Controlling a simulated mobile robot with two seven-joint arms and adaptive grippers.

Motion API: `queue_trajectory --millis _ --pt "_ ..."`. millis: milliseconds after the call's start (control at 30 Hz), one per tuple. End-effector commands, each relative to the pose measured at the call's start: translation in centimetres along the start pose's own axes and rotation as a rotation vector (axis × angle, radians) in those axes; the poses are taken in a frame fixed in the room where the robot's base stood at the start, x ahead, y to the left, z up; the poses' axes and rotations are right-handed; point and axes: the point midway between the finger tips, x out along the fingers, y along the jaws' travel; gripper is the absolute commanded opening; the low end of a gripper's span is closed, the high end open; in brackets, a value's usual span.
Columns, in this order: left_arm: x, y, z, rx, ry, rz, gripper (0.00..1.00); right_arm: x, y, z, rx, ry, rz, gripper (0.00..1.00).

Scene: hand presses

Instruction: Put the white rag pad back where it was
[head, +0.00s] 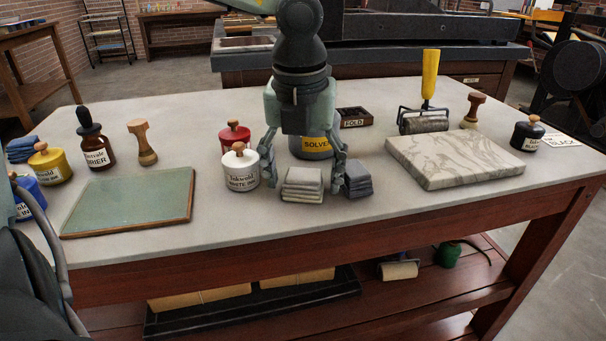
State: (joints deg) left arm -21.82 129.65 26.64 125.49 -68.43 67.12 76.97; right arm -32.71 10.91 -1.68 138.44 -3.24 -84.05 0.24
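The white rag pad (302,185), a small folded stack of pale cloth, lies on the table near its front edge. My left gripper (303,175) points down above and behind it, with its two fingers spread wide, one to each side of the pad. I see a gap between the pad and each finger, so it looks open and empty. A darker grey rag pad (357,180) lies just right of the right finger, very close to it; whether they touch I cannot tell. My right gripper is not in view.
The white ink jar (241,170) stands close left of the left finger. The solvent container (317,150) is partly hidden behind my gripper. A marble slab (450,158) lies right, a green glass plate (130,203) left. A blue rag pad (21,149) lies far left.

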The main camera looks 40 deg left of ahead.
Motion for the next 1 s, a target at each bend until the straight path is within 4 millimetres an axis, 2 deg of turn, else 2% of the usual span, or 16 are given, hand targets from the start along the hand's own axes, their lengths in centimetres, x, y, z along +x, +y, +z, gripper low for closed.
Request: queue_trajectory --millis 267,433,800,1000 --pt "-0.1 0.0 0.0 0.0 0.0 0.0 0.73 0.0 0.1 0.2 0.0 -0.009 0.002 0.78" --pt "-0.6 0.0 0.1 0.0 0.001 -0.001 0.73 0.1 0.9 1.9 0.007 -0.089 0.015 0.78" --pt "-9.0 0.0 0.2 -0.001 -0.005 -0.001 0.73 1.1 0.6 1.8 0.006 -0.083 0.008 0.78" --pt "-11.6 0.0 0.1 -0.001 -0.002 0.0 0.73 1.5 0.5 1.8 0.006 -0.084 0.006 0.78"
